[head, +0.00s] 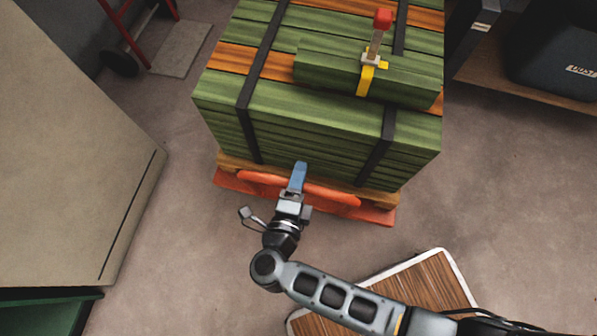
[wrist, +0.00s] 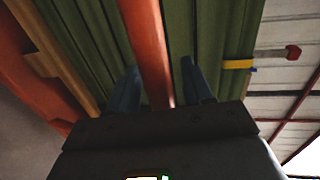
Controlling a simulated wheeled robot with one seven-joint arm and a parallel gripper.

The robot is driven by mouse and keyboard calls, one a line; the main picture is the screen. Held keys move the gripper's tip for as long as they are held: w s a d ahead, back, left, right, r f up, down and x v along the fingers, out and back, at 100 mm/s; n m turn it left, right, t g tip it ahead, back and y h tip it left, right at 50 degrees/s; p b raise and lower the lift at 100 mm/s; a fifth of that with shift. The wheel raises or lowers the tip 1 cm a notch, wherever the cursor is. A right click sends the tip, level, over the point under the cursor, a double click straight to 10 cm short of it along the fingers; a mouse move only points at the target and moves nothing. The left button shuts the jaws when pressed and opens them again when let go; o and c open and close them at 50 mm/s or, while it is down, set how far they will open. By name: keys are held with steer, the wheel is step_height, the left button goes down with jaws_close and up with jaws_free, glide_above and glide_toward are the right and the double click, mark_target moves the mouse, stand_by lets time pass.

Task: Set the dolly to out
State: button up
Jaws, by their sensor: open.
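The dolly (head: 380,214) is a low orange-red base under a wooden pallet and a strapped stack of green timber (head: 300,120). A rounded orange bar (head: 335,192) runs along its near side. My gripper (head: 299,178) is at that bar, near its middle, with blue fingers pointing at the stack. In the wrist view the fingers (wrist: 160,75) are apart, and an orange bar (wrist: 150,45) runs between them. The fingers are not closed on it, and I cannot tell whether they touch it. The fingers hide part of the bar in the head view.
A large beige cabinet (head: 60,130) stands at the left. A yellow-banded clamp with a red knob (head: 382,19) sits on the stack. A wood-topped board with a white edge (head: 430,280) is below right. Bare floor (head: 170,230) lies around the dolly's near side.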

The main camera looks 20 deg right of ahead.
steer(key=v, duration=0.7)
steer(key=shift+s+a, duration=0.25)
steer(key=shift+s, duration=0.05)
stand_by(0.3)
